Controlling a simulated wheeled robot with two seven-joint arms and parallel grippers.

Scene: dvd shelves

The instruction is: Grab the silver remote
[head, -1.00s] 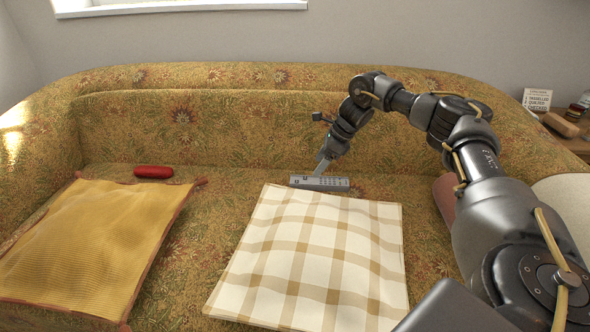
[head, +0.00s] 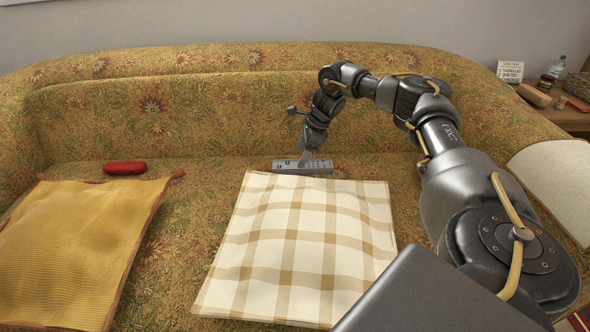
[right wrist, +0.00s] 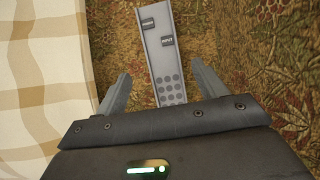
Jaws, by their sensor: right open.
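The silver remote (head: 303,167) lies on the sofa seat, just behind the checked cushion, in the head view. It is long and grey with dark buttons. In the right wrist view the remote (right wrist: 162,52) runs up from between the fingers. My right gripper (head: 305,155) is at the remote from above. In the right wrist view its two fingers (right wrist: 160,84) are open, one on each side of the remote, with a gap on both sides. The near end of the remote is hidden by the gripper body. My left gripper is not in view.
A checked cushion (head: 295,245) lies directly in front of the remote. A yellow cushion (head: 70,245) and a red oblong object (head: 125,167) lie to the left on the sofa (head: 215,185). A side table (head: 568,117) with small items stands at the right.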

